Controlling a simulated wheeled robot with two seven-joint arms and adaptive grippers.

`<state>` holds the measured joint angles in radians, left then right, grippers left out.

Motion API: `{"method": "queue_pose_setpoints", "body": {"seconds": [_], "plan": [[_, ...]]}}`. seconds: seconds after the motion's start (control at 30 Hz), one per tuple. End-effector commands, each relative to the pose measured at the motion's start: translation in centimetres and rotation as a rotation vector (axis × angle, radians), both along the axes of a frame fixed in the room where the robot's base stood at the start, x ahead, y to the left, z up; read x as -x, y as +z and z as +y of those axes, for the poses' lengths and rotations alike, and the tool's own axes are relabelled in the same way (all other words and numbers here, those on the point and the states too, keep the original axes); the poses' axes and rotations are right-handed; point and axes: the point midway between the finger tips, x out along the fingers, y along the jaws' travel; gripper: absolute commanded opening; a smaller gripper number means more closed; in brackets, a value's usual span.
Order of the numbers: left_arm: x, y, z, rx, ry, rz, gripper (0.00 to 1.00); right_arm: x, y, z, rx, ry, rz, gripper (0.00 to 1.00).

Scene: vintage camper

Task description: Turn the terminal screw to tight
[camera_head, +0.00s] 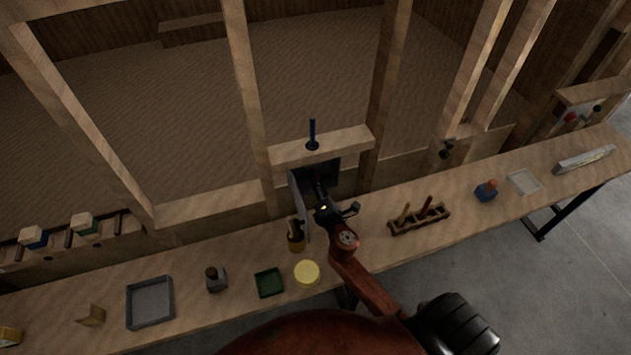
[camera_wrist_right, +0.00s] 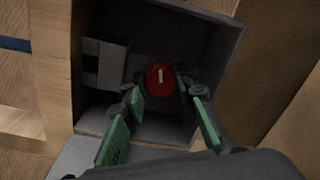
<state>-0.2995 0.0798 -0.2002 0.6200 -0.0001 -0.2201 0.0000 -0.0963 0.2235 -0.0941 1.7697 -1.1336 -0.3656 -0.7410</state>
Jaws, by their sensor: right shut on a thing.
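The terminal screw (camera_wrist_right: 160,76) shows in the right wrist view as a round red head with a pale mark standing nearly upright. It sits inside an open grey box (camera_wrist_right: 215,40). My right gripper (camera_wrist_right: 160,88) reaches into the box with its green-padded fingers on either side of the red head, shut on it. In the head view my right gripper (camera_head: 321,190) is at the mouth of the box (camera_head: 345,172), and the screw is hidden there. My left gripper is not in view.
A grey block (camera_wrist_right: 104,64) is at the left inside the box. The box's open door (camera_head: 299,200) stands left of my gripper. A brown cup (camera_head: 296,242), yellow disc (camera_head: 307,272) and wooden tool rack (camera_head: 420,222) are on the bench nearby. Wooden posts (camera_head: 386,75) rise behind.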

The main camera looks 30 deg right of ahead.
Motion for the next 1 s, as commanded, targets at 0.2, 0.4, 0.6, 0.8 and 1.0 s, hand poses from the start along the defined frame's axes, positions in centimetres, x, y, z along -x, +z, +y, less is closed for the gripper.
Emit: {"method": "queue_pose_setpoints", "body": {"seconds": [0.2, 0.4, 0.6, 0.8, 1.0], "plan": [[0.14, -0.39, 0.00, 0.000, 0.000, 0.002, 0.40, 0.03, -0.12, 0.06, -0.204, 0.000, -0.048, 0.02], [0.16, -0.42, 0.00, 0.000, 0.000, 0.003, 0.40, 0.03, -0.12, 0.01, -0.389, -0.001, -0.092, 0.02], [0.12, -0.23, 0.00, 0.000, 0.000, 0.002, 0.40, 0.04, -0.10, -0.02, -0.558, 0.000, -0.133, 0.02], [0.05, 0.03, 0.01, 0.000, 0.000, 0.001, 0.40, 0.04, -0.11, -0.04, -0.691, -0.001, -0.165, 0.02], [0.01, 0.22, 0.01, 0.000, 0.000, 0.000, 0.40, 0.02, -0.13, -0.02, -0.779, 0.002, -0.186, 0.02]]}}
